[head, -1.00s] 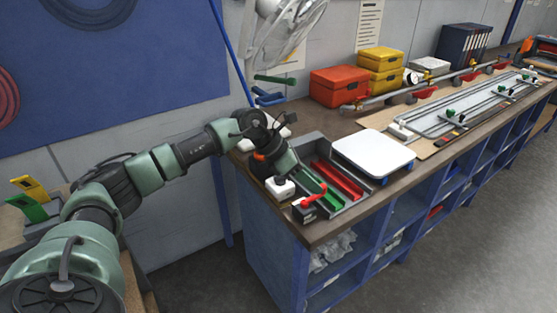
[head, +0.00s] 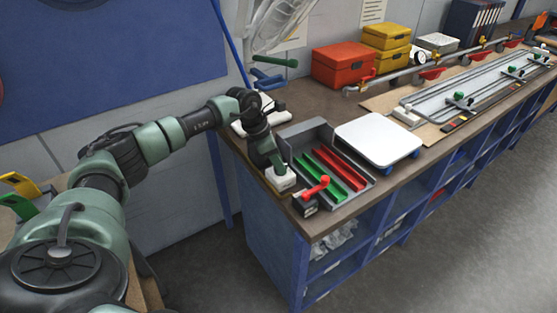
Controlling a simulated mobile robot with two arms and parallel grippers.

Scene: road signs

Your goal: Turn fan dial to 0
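The fan (head: 282,22) stands at the back left of the bench, and its cage is cut off by the top edge. Parts of its white base (head: 246,128) show behind my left arm. I cannot make out a dial; it may be hidden by my arm or too small to tell. My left gripper (head: 277,166) points down at the bench's near left corner, just above or against a small white block (head: 283,180). Its fingers are too small and dark to show whether they are open. My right gripper is not in view.
Right of my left gripper is a grey tray (head: 316,130) with green and red channels. A red-handled clamp (head: 316,188) sits at the front edge. A white platform (head: 378,138) and red box (head: 343,65) lie further right.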

